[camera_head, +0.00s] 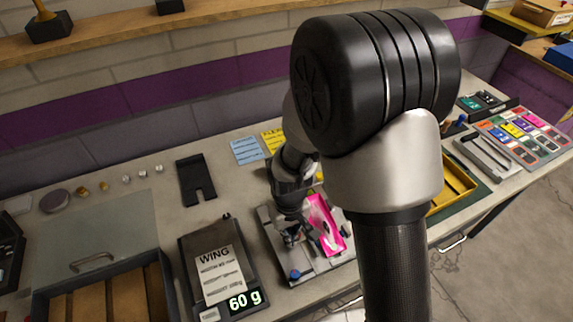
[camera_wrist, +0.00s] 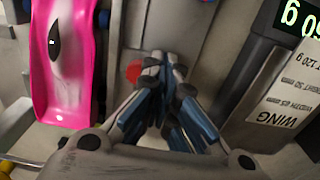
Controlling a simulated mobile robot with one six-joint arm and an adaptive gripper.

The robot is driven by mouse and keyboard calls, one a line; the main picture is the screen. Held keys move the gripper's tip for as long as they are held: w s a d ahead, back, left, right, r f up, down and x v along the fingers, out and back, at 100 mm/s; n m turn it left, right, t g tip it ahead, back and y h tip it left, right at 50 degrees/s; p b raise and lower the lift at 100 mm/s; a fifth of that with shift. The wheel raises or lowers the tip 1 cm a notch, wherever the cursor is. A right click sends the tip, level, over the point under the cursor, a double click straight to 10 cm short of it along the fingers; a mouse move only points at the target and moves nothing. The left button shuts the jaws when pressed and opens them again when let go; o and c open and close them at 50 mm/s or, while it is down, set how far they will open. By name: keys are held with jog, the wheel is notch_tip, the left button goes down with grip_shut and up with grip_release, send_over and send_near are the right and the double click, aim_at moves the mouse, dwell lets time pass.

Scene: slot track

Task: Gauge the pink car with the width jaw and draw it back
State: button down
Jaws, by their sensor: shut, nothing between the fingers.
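The pink car (camera_head: 326,226) sits on a grey metal gauge fixture (camera_head: 312,271) on the bench. In the wrist view the pink car (camera_wrist: 64,85) is at the left, partly cut off by the top edge. My gripper (camera_head: 291,240) is low over the fixture, just left of the car. In the wrist view my gripper (camera_wrist: 163,62) has its blue-padded fingers shut and empty, beside the car and apart from it. A red spot (camera_wrist: 133,71) shows on the fixture by the fingertips. I cannot tell which part is the width jaw, or whether my fingertips touch the fixture.
A scale (camera_head: 247,275) reading 60 g, with a WING card, stands close left of the fixture. A blue knob (camera_head: 294,274) is at the fixture's front. A black slotted plate (camera_head: 196,180) lies behind the scale. A yellow tray (camera_head: 454,187) is to the right.

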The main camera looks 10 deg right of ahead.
jog(key=shift+w+d, duration=0.15)
jog(key=shift+d, duration=0.3)
jog(key=shift+a, duration=0.4)
dwell(1.0)
jog(key=shift+r, duration=0.15)
notch_tip(320, 180, up, 8)
jog(key=p, duration=0.6)
dwell(1.2)
